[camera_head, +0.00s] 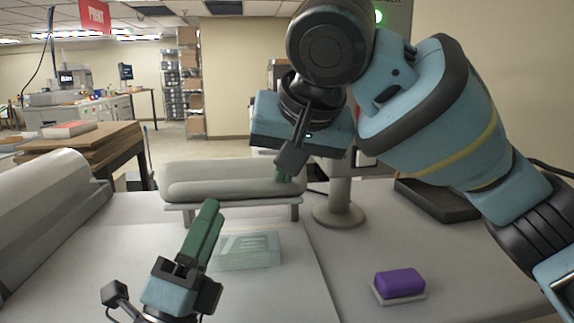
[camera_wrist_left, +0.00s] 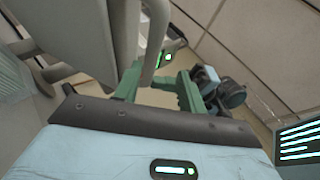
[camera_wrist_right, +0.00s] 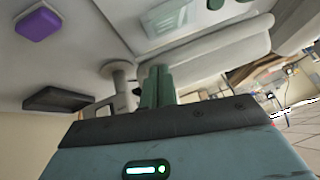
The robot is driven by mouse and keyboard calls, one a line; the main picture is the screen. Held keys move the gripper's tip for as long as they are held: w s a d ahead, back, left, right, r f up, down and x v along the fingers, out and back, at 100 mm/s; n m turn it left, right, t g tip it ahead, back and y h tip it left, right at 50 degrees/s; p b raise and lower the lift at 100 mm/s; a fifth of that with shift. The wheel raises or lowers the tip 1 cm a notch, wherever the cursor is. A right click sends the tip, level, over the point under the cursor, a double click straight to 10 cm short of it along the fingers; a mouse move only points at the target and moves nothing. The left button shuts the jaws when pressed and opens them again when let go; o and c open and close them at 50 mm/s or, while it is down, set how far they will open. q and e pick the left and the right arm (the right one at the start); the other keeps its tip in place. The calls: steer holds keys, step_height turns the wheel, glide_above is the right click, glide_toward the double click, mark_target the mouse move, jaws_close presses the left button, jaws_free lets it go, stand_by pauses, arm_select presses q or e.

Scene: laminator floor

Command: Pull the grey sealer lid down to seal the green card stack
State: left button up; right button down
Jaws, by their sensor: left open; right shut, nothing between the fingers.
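The grey sealer lid (camera_head: 225,172) is a long rounded pale bar standing behind the card stack, above a low frame with legs. It also shows in the right wrist view (camera_wrist_right: 215,50). The pale green card stack (camera_head: 250,250) lies flat on the table in front of it, and shows at the top of the right wrist view (camera_wrist_right: 168,18). My left gripper (camera_head: 211,208) is open, left of the stack; a pale bar passes between or behind its fingers (camera_wrist_left: 158,88), I cannot tell which. My right gripper (camera_head: 284,174) is shut and empty near the lid's right end.
A purple block (camera_head: 400,283) on a pale pad sits at the front right. A round-footed post (camera_head: 338,205) and a dark tray (camera_head: 437,200) stand behind it. A large pale roller (camera_head: 45,215) fills the left edge. The table's front middle is clear.

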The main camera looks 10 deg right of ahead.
arm_select(q)
steer(key=shift+v, duration=1.7)
